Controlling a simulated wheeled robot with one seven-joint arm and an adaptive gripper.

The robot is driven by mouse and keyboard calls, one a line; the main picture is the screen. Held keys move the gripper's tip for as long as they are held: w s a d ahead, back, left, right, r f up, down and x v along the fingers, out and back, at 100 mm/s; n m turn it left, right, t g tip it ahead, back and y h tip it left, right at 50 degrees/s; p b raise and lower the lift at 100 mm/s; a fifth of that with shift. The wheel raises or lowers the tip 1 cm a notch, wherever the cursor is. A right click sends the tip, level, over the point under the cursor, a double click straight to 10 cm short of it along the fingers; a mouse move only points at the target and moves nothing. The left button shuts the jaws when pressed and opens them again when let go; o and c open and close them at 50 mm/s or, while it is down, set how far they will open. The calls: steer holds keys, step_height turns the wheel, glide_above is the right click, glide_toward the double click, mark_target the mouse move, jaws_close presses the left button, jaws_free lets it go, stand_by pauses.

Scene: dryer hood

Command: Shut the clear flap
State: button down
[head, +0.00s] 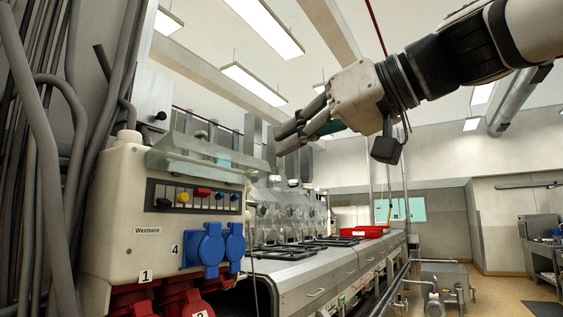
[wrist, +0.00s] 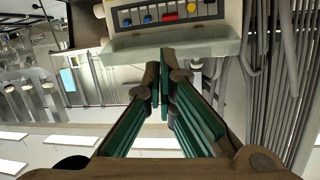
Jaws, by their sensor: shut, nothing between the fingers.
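The clear flap (head: 200,168) sticks outward, raised, above a row of coloured switches on the beige box (head: 125,215). The switches below it are uncovered. The flap also shows in the wrist view (wrist: 215,47), with the switch row (wrist: 165,14) beyond it. My gripper (head: 282,136) is shut and empty, to the right of the flap and slightly higher in the head view. In the wrist view its fingertips (wrist: 165,62) overlap the flap's near edge. I cannot tell whether they touch it.
Blue socket covers (head: 208,250) and red sockets (head: 165,298) sit low on the box. Grey pipes (head: 45,170) run along the left. A metal machine bench (head: 300,270) with red trays (head: 360,231) extends behind. Open air surrounds my gripper on the right.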

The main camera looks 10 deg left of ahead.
steer(key=a+r+n+g+y, duration=0.1)
steer(key=a+r+n+y, duration=0.25)
steer(key=r, duration=0.35)
steer(key=shift+m+h, duration=0.25)
steer(key=p+x, duration=0.1)
steer(key=x, duration=0.2)
steer(key=p+x, duration=0.2)
steer(key=x, duration=0.1)
steer(key=s+p+x, duration=0.1)
steer(key=p+x, duration=0.1)
steer(key=x, duration=0.1)
steer(key=shift+w+a+r, duration=0.15)
steer(key=shift+w+a, duration=0.05)
steer(key=shift+a, duration=0.25)
steer(key=shift+s+d+f+b, duration=0.1)
steer(key=shift+d+f+b, duration=0.25)
steer(key=shift+f, duration=0.3)
steer(key=shift+s+d+f+b, duration=0.1)
steer(key=shift+d+f+b, duration=0.1)
steer(key=shift+f+b, duration=0.35)
steer(key=shift+d+f+b, duration=0.2)
steer(key=shift+d+f, duration=0.1)
steer(key=shift+f, duration=0.45)
steer(key=shift+d+f+b, duration=0.15)
steer(key=shift+f+b, duration=0.15)
steer(key=shift+b, duration=0.9)
steer(key=shift+b, duration=0.4)
steer(key=shift+s+d+f+y+b, duration=0.3)
steer(key=shift+y+b, duration=0.4)
steer(key=shift+b, duration=1.85)
